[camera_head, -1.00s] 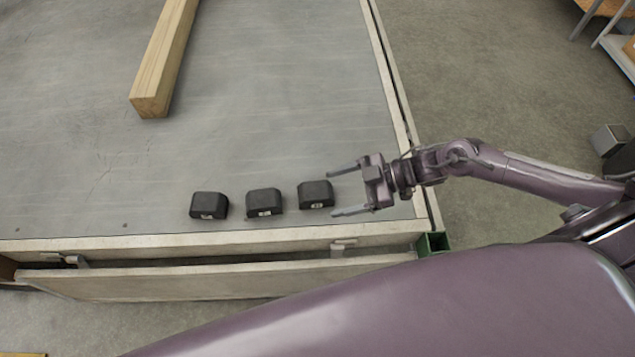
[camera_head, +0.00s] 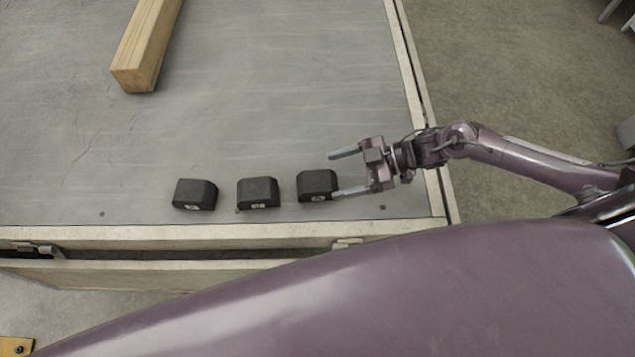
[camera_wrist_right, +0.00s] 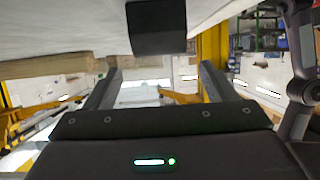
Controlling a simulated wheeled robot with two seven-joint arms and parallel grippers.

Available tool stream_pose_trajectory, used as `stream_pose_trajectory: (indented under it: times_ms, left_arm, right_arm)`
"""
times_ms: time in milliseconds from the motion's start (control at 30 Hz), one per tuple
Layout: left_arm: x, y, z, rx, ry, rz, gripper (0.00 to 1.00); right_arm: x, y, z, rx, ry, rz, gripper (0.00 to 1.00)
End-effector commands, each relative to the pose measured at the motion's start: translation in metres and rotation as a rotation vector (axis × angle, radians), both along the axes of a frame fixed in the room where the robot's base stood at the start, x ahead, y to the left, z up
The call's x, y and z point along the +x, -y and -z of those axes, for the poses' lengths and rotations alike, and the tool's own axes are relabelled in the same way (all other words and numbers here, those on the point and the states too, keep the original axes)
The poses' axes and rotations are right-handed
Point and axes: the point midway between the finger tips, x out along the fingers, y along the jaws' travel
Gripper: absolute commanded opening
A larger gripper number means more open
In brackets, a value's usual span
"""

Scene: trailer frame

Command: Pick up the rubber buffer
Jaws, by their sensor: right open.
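Three black rubber buffers lie in a row on the grey trailer bed: left (camera_head: 195,194), middle (camera_head: 258,193) and right (camera_head: 317,185). Each has a small pale mark on its front. My right gripper (camera_head: 334,175) is open and empty, just right of the right buffer, its fingers pointing left. In the head view its lower fingertip overlaps that buffer's right edge; contact cannot be told. In the right wrist view, a black buffer (camera_wrist_right: 157,27) appears at the top, beyond and between the open fingers (camera_wrist_right: 160,69). My left gripper is out of view.
A wooden beam (camera_head: 145,50) lies on the bed at the upper left. A pale rim (camera_head: 200,235) runs along the front edge, and another rim (camera_head: 412,75) along the right. The bed between the beam and the buffers is clear.

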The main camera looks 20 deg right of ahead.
Motion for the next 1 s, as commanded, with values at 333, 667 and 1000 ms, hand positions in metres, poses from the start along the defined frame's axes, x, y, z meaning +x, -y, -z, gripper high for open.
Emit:
stream_pose_trajectory:
  times_ms: [333, 667, 1000]
  left_arm:
    - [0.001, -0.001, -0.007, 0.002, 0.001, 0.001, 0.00]
    - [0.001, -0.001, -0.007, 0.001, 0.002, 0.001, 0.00]
    - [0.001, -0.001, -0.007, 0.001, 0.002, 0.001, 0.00]
  right_arm:
    - [0.007, -0.039, 0.024, 0.002, 0.001, 0.000, 0.78]
    - [0.008, -0.041, 0.026, -0.001, 0.001, 0.000, 0.70]
    - [0.008, -0.041, 0.026, -0.001, 0.001, 0.000, 0.26]
